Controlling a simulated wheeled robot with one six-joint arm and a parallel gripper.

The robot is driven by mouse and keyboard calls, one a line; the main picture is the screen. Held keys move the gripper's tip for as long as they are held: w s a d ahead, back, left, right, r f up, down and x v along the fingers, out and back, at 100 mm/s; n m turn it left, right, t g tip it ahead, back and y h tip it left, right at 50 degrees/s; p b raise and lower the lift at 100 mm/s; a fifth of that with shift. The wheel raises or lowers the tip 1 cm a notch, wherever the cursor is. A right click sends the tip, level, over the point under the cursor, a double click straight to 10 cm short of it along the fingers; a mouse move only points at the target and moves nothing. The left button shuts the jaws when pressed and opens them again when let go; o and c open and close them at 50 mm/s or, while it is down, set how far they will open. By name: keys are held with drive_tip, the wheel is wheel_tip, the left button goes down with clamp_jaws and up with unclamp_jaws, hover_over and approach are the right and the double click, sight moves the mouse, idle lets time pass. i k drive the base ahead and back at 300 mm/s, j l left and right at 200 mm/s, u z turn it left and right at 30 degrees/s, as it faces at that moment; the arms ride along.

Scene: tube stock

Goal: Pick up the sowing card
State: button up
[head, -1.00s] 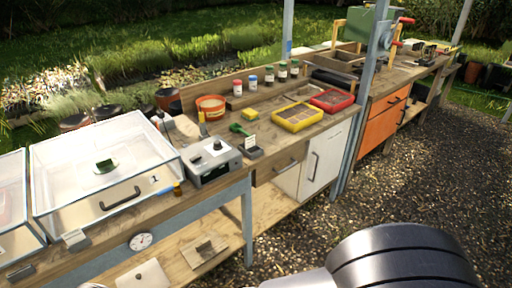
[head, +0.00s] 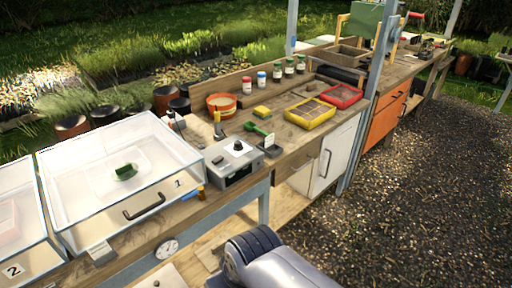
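A small pale card (head: 269,140) stands upright in a dark block (head: 270,150) on the wooden bench, just right of the grey control box. It may be the sowing card, but its print is too small to read. My gripper is not in view. Only a grey link of my arm shows at the bottom middle, in front of the bench and well short of the card.
The grey control box (head: 233,166) stands left of the card, beside clear-lidded case 1 (head: 85,215). A green scoop (head: 257,129), yellow sponge (head: 262,111), yellow tray (head: 310,114) and red tray (head: 341,95) lie nearby. Open gravel (head: 430,200) is at right.

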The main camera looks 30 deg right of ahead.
sight(270, 140)
drive_tip(key=z, duration=1)
drive_tip(key=i+l+z, duration=0.1)
drive_tip(key=i+l, duration=0.15)
drive_tip(key=i, duration=0.25)
drive_tip(key=i+l+z, duration=0.1)
drive_tip(key=i, duration=0.45)
drive_tip(key=i+l+z, duration=0.1)
drive_tip(key=i, duration=0.45)
drive_tip(key=l, duration=0.1)
